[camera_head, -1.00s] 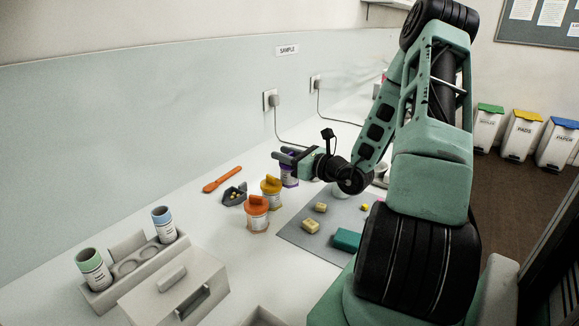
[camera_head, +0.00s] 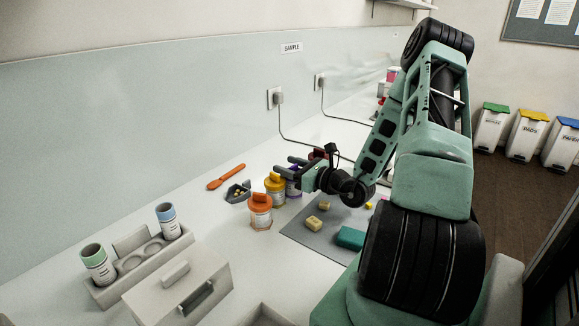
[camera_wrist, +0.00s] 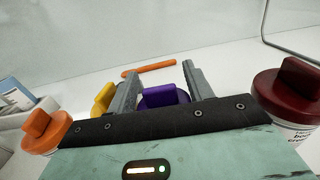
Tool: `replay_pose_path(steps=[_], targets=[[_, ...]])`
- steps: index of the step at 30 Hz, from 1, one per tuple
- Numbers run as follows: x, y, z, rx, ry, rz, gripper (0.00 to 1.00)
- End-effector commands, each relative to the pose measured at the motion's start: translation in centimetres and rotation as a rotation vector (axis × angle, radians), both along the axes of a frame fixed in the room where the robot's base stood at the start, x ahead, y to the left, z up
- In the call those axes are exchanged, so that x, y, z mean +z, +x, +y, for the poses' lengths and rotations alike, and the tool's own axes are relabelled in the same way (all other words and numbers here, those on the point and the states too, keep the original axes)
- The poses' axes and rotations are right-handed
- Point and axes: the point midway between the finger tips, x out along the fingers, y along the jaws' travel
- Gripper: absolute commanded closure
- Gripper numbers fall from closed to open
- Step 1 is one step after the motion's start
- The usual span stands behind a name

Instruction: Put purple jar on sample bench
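The purple jar (camera_head: 293,187) stands on the white counter beside the yellow jar, partly hidden by my gripper in the head view. My gripper (camera_head: 283,163) is low over it. In the wrist view, its purple lid (camera_wrist: 162,97) shows between the two spread fingers of my gripper (camera_wrist: 162,70), close to the palm. The fingers are apart, and I see no clear grip on the jar. A SAMPLE sign (camera_head: 291,48) is on the wall above the white counter (camera_head: 215,215).
Close by are a yellow jar (camera_head: 275,191), an orange jar (camera_head: 260,212) and a dark red jar (camera_wrist: 287,97). An orange tool (camera_head: 226,177) and a dark scoop (camera_head: 237,192) lie behind. A grey mat (camera_head: 310,238) holds small blocks. A jar rack (camera_head: 140,262) stands left.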

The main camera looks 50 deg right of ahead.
Motion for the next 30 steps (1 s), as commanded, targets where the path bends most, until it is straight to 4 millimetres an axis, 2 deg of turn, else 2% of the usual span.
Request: replay_pose_path(steps=[6,8,21,24,30], targets=[[0.5,0.0,0.0,0.0,0.0,0.0,0.49],[0.2,-0.7,-0.1,-0.001,0.0,0.001,0.49],[0.1,-9.2,-0.8,-0.004,-0.001,0.001,0.49],[0.2,-10.6,-0.9,-0.003,0.0,0.0,0.49],[0.3,-11.9,-1.0,-0.001,0.0,0.001,0.49]])
